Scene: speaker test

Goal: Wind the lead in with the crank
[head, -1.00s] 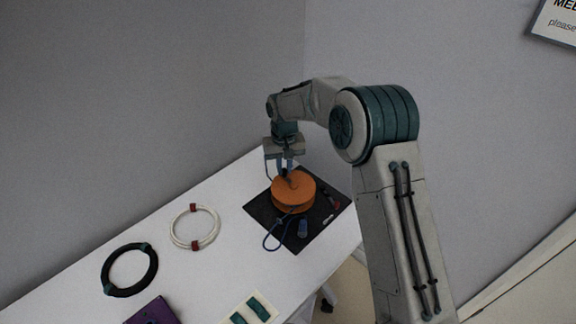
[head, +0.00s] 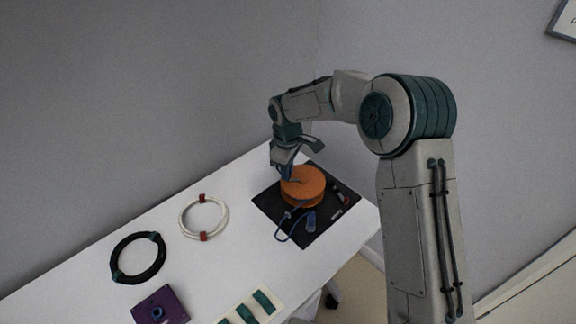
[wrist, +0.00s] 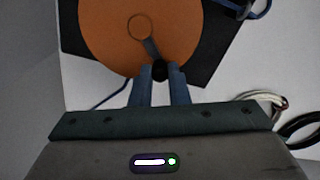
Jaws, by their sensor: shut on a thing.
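An orange reel (head: 303,187) sits on a black mat (head: 264,203) at the far right end of the white table. A dark crank (wrist: 146,42) lies across the reel's top in the wrist view, with a round hub and a black knob (wrist: 160,71). My gripper (wrist: 161,78) is shut on the crank's knob near the reel's edge; in the head view it (head: 288,174) is at the reel's left side. The blue lead (head: 281,233) runs in a loop from the reel's front over the mat edge, near a blue plug-like piece (head: 309,222).
A white coil with red ties (head: 182,221), a black coil with teal ties (head: 117,262) and a purple box (head: 159,306) lie to the left on the table (head: 72,293). A pale card with teal strips (head: 250,307) is at the front. A wall stands behind.

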